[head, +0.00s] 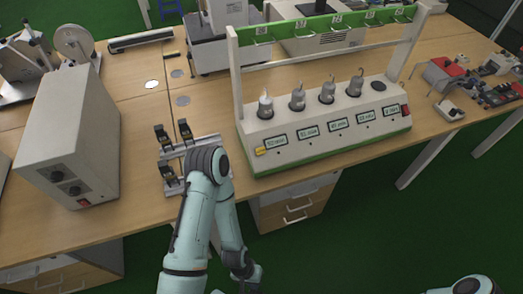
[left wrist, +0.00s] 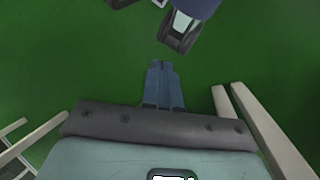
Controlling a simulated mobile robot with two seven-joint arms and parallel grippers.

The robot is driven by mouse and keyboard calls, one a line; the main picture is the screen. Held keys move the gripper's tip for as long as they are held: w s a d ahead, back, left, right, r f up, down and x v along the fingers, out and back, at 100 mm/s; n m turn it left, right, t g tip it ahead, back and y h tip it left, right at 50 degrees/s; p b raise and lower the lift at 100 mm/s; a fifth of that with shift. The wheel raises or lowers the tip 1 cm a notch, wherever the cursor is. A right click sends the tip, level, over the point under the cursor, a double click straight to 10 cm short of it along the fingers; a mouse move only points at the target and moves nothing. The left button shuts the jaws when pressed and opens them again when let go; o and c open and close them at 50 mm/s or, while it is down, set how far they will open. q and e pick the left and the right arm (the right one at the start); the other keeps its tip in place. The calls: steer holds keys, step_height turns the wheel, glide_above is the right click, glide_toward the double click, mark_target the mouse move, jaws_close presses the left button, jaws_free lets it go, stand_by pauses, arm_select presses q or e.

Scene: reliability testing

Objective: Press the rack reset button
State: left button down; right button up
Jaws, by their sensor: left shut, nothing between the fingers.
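The test rack (head: 325,144) stands on the bench, a white and green unit with several small displays and grey hook-topped weights under a green-topped frame. A small yellow button (head: 260,151) sits at the left end of its front panel. A red switch (head: 405,110) is at the right end. I cannot tell from labels which one is the reset. My left gripper (head: 250,278) hangs low in front of the bench, below and apart from the rack. In the left wrist view its fingers (left wrist: 162,68) are together and empty over green floor. My right gripper is out of view.
A tall grey box (head: 70,135) stands at the left of the bench (head: 140,100). A metal fixture with black clamps (head: 170,140) lies between it and the rack, partly behind my left arm. Red and grey parts (head: 445,75) lie at the right. Drawers (head: 295,205) hang under the bench.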

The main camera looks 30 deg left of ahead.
mark_target(260, 151)
arm_select(q)
steer(key=w+a+r+m+t+y+b, duration=0.1)
steer(key=w+a+r+t+b, duration=0.15)
steer(key=w+r, duration=0.45)
steer(key=w+a+r+m+t+b, duration=0.15)
steer(key=w+a+t, duration=0.25)
steer(key=w, duration=0.7)
steer(key=w+a+r+m+t+y+b, duration=0.1)
steer(key=w+a+r+t, duration=0.1)
steer(key=r, duration=1.1)
steer(key=w+a+r+m+t+y+b, duration=0.1)
steer(key=w+r+t, duration=0.4)
steer(key=r, duration=0.9)
steer(key=shift+w+a+b, duration=0.6)
steer(key=shift+w+b, duration=0.2)
steer(key=shift+w, duration=0.35)
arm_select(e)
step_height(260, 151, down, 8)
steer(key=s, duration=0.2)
arm_select(q)
steer(key=shift+f+t, duration=0.1)
steer(key=shift+t, duration=0.15)
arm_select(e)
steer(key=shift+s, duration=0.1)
